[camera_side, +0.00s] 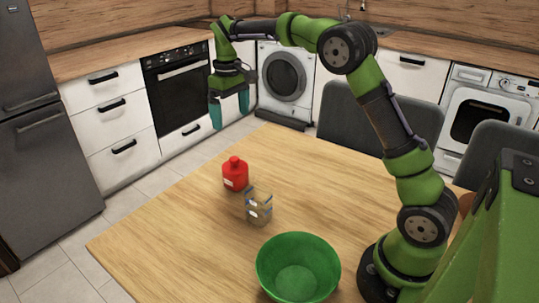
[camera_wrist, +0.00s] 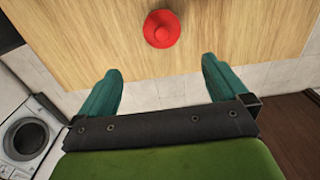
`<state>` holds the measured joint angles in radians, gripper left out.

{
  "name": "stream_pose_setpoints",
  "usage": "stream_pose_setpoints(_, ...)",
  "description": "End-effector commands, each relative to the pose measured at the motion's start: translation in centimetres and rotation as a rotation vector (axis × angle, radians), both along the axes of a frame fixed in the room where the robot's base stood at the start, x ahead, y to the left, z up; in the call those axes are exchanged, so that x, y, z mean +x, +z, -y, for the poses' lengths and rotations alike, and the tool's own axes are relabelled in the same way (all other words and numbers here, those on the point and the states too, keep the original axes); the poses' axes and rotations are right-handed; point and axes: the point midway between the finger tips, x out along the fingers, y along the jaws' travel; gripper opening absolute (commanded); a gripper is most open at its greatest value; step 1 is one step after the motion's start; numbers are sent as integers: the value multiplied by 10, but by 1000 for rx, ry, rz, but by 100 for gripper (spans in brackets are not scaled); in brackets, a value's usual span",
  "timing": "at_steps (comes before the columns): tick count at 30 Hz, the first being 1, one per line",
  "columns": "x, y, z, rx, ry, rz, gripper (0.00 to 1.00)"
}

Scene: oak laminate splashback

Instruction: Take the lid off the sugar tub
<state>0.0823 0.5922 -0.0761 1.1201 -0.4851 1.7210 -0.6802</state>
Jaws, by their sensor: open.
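A red tub (camera_side: 235,178) with a rounded red top and a small pale label stands upright on the wooden table. I take it to be the sugar tub. In the wrist view its round red top (camera_wrist: 161,28) shows from above, with a knob in the middle. My gripper (camera_side: 229,108) is open and empty, high above the table's far left edge, well apart from the tub. In the wrist view the teal fingers (camera_wrist: 160,68) are spread, and the tub lies ahead of them, near the frame's top edge. The lid appears to be on the tub.
A small tan holder with greyish uprights (camera_side: 258,209) stands close to the tub, on its near right. A green bowl (camera_side: 298,268) sits at the table's front. Grey chairs (camera_side: 345,120) line the far right edge. The table's left part (camera_side: 165,235) is clear.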

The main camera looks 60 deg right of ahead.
Motion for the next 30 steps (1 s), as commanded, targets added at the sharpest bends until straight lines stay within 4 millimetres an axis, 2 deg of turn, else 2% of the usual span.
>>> stream_pose_setpoints(6,-1,-49,-1,2,-1,-4,100)
stream_pose_setpoints(12,-1,-86,-1,2,-3,-2,100)
stream_pose_setpoints(20,-1,-105,-1,1,-3,-1,100)
stream_pose_setpoints(27,-3,-140,-4,2,-2,-1,100)
stream_pose_setpoints(30,-3,-148,-4,2,-3,0,100)
